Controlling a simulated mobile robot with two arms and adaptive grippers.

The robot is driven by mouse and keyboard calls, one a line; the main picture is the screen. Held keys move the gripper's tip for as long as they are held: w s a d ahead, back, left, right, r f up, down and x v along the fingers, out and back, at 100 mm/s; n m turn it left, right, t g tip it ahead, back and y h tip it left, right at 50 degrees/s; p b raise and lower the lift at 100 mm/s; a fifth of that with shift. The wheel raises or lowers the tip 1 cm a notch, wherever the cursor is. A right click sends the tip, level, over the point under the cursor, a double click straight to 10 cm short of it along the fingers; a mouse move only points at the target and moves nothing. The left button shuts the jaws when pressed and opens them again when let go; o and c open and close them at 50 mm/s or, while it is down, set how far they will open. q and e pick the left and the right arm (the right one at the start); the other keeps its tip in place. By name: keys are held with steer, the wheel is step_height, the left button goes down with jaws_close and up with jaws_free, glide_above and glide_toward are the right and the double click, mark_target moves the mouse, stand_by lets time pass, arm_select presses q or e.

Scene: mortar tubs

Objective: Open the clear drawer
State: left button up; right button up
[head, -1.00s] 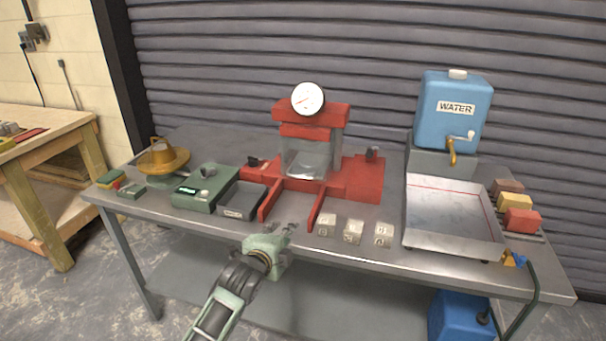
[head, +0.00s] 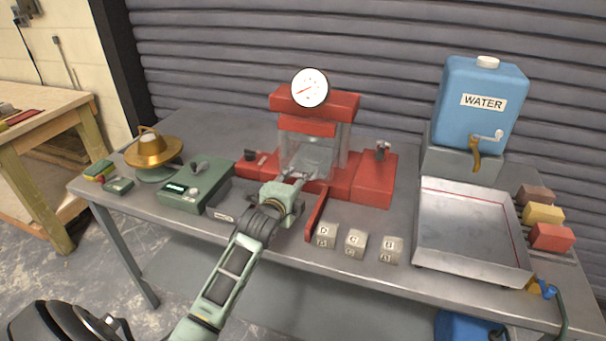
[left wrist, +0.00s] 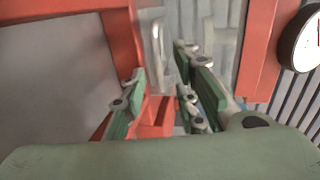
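The clear drawer (head: 309,156) sits in the red press (head: 371,181) under a round dial gauge, and looks shut. In the left wrist view its clear upright handle (left wrist: 158,43) shows ahead, in line with the gap between my fingers. My left gripper (head: 298,177) is in front of the drawer, between the red rails. In the left wrist view the left gripper (left wrist: 160,95) is open with nothing between its fingers. I cannot tell the exact distance to the handle. My right gripper is not in view.
Several stone cubes (head: 355,243) stand right of the red rail. A grey tray (head: 470,230) and the blue water tank (head: 480,105) are at right. A green scale box (head: 195,187) and brass pan (head: 153,152) are at left.

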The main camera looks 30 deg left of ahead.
arm_select(q)
steer(key=x, duration=0.3)
steer(key=shift+w+f, duration=0.2)
steer(key=shift+w, duration=0.15)
steer(key=shift+w+a+f, duration=0.1)
steer(key=shift+w+a, duration=0.05)
steer(key=shift+w, duration=0.4)
jaws_close()
steer(key=shift+f, duration=0.1)
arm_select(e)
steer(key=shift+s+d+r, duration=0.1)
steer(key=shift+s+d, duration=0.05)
arm_select(q)
steer(key=shift+s+f, duration=0.1)
